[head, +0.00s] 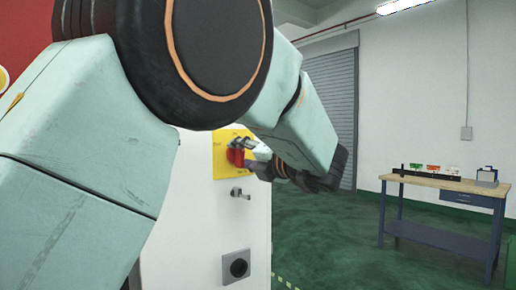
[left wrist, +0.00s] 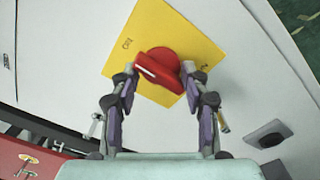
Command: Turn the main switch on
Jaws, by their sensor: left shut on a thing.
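The main switch is a red rotary knob (head: 236,156) on a yellow plate (head: 219,160) on the white cabinet face (head: 195,200). My left gripper (head: 246,146) reaches it from the right in the head view, and its arm hides part of the plate. In the left wrist view the red knob (left wrist: 160,62) sits between the two fingers of my left gripper (left wrist: 161,77), which is shut on its grip bar. A white line marks the bar's left end there. The yellow plate (left wrist: 187,35) carries small dark lettering, too small to read surely. My right gripper is not in view.
Below the switch, the cabinet has a small metal handle (head: 240,193) and a grey square fitting with a dark round centre (head: 236,267). A workbench (head: 450,183) with small items stands at the right. Green floor (head: 340,240) lies clear between.

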